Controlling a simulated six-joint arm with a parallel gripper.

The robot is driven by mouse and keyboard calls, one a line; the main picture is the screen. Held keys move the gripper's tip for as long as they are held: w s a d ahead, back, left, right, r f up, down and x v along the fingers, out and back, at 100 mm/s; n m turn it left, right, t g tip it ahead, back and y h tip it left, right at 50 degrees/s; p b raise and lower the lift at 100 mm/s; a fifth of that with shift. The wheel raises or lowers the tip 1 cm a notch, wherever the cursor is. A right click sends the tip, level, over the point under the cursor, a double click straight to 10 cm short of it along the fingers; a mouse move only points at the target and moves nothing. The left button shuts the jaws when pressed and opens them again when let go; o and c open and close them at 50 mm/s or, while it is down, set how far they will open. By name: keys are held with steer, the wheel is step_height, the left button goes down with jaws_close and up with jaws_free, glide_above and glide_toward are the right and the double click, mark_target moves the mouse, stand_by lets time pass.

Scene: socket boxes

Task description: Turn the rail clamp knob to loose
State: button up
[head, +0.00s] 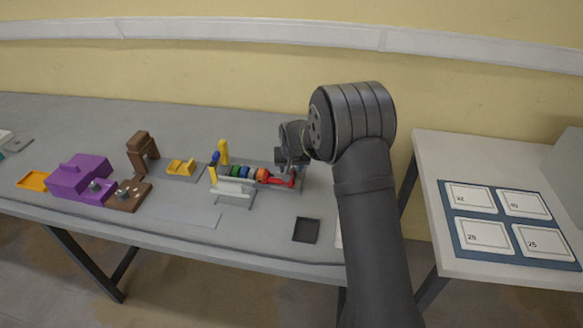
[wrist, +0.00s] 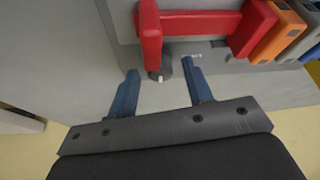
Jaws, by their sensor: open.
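A dark round knob (wrist: 162,68) with a small white mark shows in the wrist view, beside the red part (wrist: 152,38) at the end of the rail assembly. I take it for the rail clamp knob. My gripper (wrist: 161,72) is open, its two blue fingers apart, one on each side of the knob. I cannot tell whether they touch it or how far above it they are. The red part partly covers the knob. In the head view my gripper (head: 284,158) is over the right end of the rail assembly, by the red part (head: 286,183); the knob is not visible there.
Orange (wrist: 284,28) and blue-grey blocks sit on the rail beside the red part. Yellow posts (head: 224,152) stand at the rail's left. A dark square tray (head: 306,230) lies in front. Purple (head: 82,175) and brown (head: 142,148) fixtures stand further left.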

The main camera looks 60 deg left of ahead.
steer(key=shift+f, duration=0.1)
steer(key=shift+c, duration=0.5)
steer(key=c, duration=0.9)
steer(key=shift+w+n+g, duration=0.2)
steer(key=shift+n+g, duration=0.7)
steer(key=shift+n, duration=1.4)
steer(key=shift+y, duration=0.3)
steer(key=o, duration=1)
steer(key=w+v, duration=0.1)
steer(key=v, duration=1.6)
steer(key=shift+s+r, duration=0.25)
steer(key=shift+s, duration=0.25)
